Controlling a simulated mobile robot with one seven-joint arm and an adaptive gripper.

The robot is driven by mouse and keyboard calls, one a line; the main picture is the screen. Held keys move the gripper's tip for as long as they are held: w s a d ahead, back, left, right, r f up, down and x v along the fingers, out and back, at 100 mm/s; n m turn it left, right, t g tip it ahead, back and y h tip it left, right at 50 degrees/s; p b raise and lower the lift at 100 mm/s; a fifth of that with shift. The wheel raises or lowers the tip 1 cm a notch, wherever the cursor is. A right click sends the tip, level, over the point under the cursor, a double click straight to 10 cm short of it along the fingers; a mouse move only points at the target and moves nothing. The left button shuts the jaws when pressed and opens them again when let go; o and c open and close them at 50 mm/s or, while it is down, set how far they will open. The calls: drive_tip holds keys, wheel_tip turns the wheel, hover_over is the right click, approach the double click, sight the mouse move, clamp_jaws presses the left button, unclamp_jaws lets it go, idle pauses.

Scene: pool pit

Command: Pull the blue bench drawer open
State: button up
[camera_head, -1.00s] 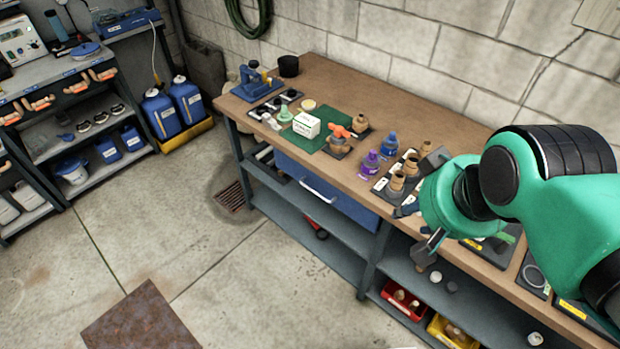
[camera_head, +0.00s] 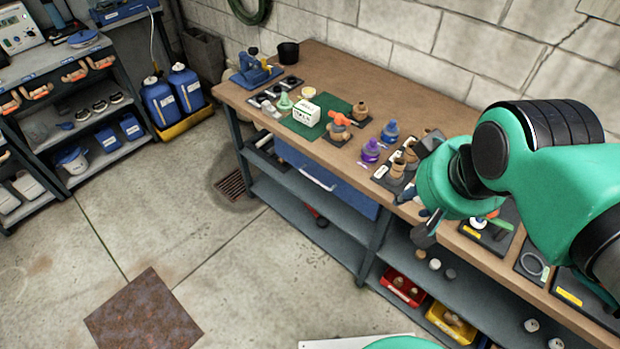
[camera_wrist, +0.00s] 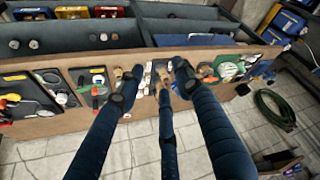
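The blue bench drawer (camera_head: 352,203) sits under the wooden bench top, and its front looks shut. A pale bar handle (camera_head: 318,180) runs along the front. In the wrist view, a blue strip of the drawer (camera_wrist: 195,40) shows beyond the bench edge. My gripper (camera_head: 424,193) is at the bench's front edge, right of the drawer and apart from the handle. In the wrist view, my gripper (camera_wrist: 154,80) has its dark fingers spread with nothing held, seen against the bench top. The drawer's right end is close to the bench leg.
The bench top (camera_head: 385,100) carries bottles, a white box (camera_head: 306,114) and several tool trays. Red (camera_head: 403,287) and yellow (camera_head: 450,323) bins sit on the lower shelf. Floor in front of the drawer is clear around a rusty plate (camera_head: 143,314) and a drain grate (camera_head: 231,184).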

drive_tip(key=w+a+f+n+g+h+p, duration=0.25)
drive_tip(key=w+f+n+h, duration=0.25)
drive_tip(key=w+f+n, duration=0.5)
drive_tip(key=w+a+f+n+g+h+p, duration=0.25)
drive_tip(key=w+a+f+n+h, duration=0.2)
drive_tip(key=w+n, duration=0.85)
drive_tip(key=w+a+f+n+t+p, duration=0.1)
drive_tip(key=w+a+f+n+t, duration=0.1)
drive_tip(key=a+f+n, duration=0.4)
drive_tip(key=w+a+f+n+t+h+p, duration=0.1)
drive_tip(key=a+f+n+t, duration=0.4)
drive_tip(key=f, duration=0.7)
drive_tip(key=w+a+f+n+t+p, duration=0.2)
drive_tip(key=w+a+f+n+t, duration=0.1)
drive_tip(key=a+f+n, duration=0.5)
wheel_tip(320, 180, down, 2)
drive_tip(key=shift+w+a+f+n+t, duration=0.1)
drive_tip(key=shift+w+a+n+t, duration=0.2)
drive_tip(key=shift+w+n, duration=0.75)
drive_tip(key=shift+s+d, duration=0.15)
drive_tip(key=b+x, duration=0.1)
drive_tip(key=x, duration=1.2)
drive_tip(key=shift+d, duration=0.35)
